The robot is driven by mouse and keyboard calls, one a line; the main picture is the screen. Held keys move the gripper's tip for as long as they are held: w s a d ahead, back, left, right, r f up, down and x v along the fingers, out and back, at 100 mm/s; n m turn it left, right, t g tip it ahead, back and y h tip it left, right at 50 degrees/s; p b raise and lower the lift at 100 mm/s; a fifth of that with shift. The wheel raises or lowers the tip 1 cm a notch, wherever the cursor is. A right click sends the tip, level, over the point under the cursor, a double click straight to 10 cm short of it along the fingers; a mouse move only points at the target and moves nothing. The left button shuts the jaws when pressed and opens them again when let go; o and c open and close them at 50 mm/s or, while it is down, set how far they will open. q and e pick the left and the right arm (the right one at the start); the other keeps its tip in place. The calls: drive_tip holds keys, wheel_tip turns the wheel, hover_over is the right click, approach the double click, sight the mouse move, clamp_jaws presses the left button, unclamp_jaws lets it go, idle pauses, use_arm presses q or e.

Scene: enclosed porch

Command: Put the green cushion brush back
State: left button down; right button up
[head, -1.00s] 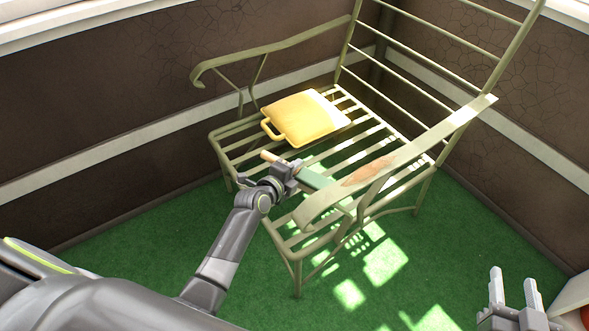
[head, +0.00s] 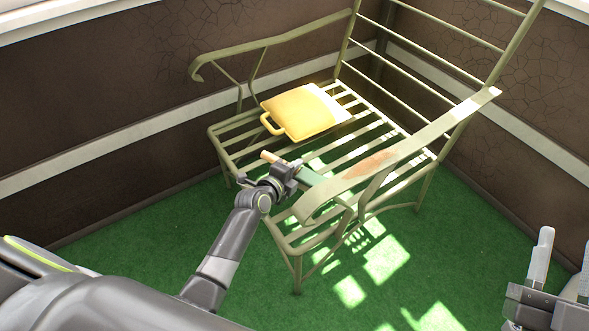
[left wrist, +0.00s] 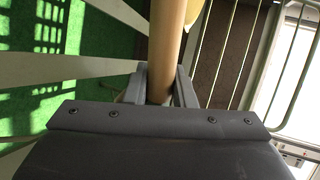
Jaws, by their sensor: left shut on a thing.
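The green cushion brush (head: 316,179) has a pale wooden handle and a green head. My left gripper (head: 291,171) is shut on it, over the front of the bench seat. The handle tip sticks out left of the jaws, and the green head points right toward the near armrest, which hides part of it. In the left wrist view the wooden handle (left wrist: 167,45) runs up from between the jaws. My right gripper (head: 561,270) is open and empty at the lower right, away from the bench.
A slatted green metal bench (head: 232,141) stands in the wall corner. A yellow cushion (head: 307,111) with a handle loop lies on its seat. The worn near armrest (head: 372,167) is close to the brush. Green carpet (head: 150,245) is clear in front.

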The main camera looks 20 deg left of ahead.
use_arm(q)
drive_tip(key=shift+f+b, duration=0.3)
drive_tip(key=shift+f, duration=0.4)
use_arm(e)
drive_tip(key=s+a+r+n+t+y, duration=0.1)
drive_tip(key=s+r+n+t+y, duration=0.1)
drive_tip(key=s+r+t+y, duration=0.1)
drive_tip(key=shift+s+a+r+n+t, duration=0.4)
drive_tip(key=shift+r+t, duration=0.2)
drive_tip(key=shift+r, duration=0.5)
use_arm(q)
drive_tip(key=shift+f+b, duration=0.65)
drive_tip(key=shift+b, duration=0.3)
use_arm(e)
drive_tip(key=shift+f, duration=0.85)
use_arm(q)
drive_tip(key=c, duration=1.1)
unclamp_jaws()
drive_tip(key=shift+c, duration=0.2)
use_arm(e)
drive_tip(key=shift+r, duration=0.1)
use_arm(q)
drive_tip(key=shift+s, duration=0.1)
drive_tip(key=p+v, duration=0.2)
drive_tip(key=v, duration=1.5)
drive_tip(key=shift+p, duration=0.35)
use_arm(e)
wheel_tip(320, 180, up, 3)
drive_tip(key=shift+f, duration=0.2)
